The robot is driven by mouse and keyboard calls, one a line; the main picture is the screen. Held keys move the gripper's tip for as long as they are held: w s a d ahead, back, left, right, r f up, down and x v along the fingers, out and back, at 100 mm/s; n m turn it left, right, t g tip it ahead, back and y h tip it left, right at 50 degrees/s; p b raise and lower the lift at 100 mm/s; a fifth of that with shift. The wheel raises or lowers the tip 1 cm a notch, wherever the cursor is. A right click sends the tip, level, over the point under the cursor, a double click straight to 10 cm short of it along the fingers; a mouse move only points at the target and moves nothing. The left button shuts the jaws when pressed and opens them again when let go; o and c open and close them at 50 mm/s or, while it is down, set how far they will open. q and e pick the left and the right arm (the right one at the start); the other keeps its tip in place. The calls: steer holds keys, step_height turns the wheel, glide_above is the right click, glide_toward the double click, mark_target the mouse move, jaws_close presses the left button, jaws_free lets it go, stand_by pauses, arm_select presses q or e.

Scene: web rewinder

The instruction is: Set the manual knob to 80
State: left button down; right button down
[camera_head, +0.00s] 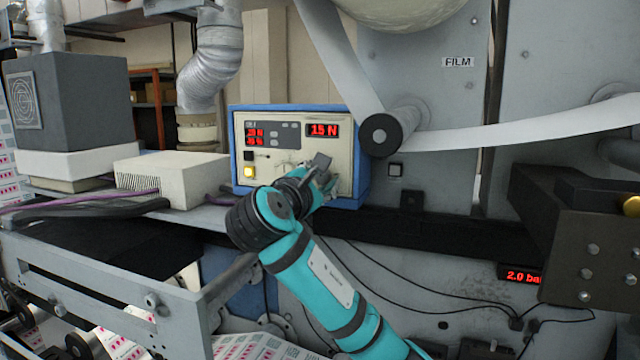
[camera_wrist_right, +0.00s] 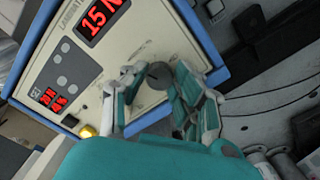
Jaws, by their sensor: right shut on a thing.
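The control box (camera_head: 350,112) has a blue frame and a cream front with red displays. Its large display (camera_head: 323,130) reads 15 N; two smaller red readouts are at its left. My right gripper (camera_head: 322,172) is at the lower right of the front panel and hides the knob in the head view. In the right wrist view the grey round knob (camera_wrist_right: 159,75) sits between the fingers of my right gripper (camera_wrist_right: 158,90), which are shut on it. The dial marks around the knob are too small to read. My left gripper is not in view.
A lit yellow button (camera_head: 249,172) and a black button (camera_head: 249,156) are at the panel's left. A film roller (camera_head: 381,135) stands close at the box's right. A vented beige box (camera_head: 165,180) is at the left.

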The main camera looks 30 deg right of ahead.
steer(key=m+b, duration=0.4)
steer(key=m, duration=0.2)
steer(key=shift+f, duration=0.2)
steer(key=m+b, duration=0.4)
steer(key=m, duration=0.1)
steer(key=shift+m, duration=0.3)
steer(key=m+b, duration=0.2)
steer(key=m, duration=0.3)
steer(key=shift+a, duration=0.1)
steer(key=m+b, duration=0.1)
steer(key=m, duration=0.4)
steer(key=shift+r+b, duration=0.1)
steer(key=shift+b, duration=0.2)
steer(key=shift+m, duration=0.4)
steer(key=shift+r, duration=0.1)
steer(key=c, duration=1)
jaws_free()
steer(key=shift+w, duration=0.15)
